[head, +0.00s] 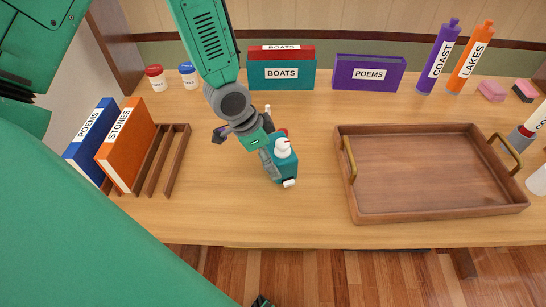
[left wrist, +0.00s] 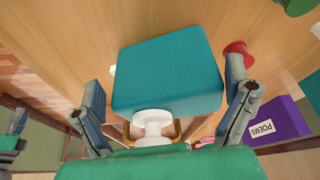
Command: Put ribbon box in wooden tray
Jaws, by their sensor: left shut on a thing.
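My left gripper (head: 262,148) reaches down from above at the middle of the table. It is shut on a teal box (head: 287,167) with a white knob-like top, the only thing here that could be the ribbon box. In the left wrist view the teal box (left wrist: 165,75) sits between the two fingers, its white top near the palm. I cannot tell whether its base touches the table. The wooden tray (head: 440,216) lies to the right, its floor empty. A small dark green part at the bottom edge of the head view may be my right gripper (head: 262,301).
A brass handle (head: 349,160) rises on the tray's left side. A wooden rack (head: 172,160) and books (head: 125,145) stand left. A red thing (head: 283,132) is close behind the teal box. Books (head: 282,75) and bottles (head: 470,58) line the back. Bare table separates box and tray.

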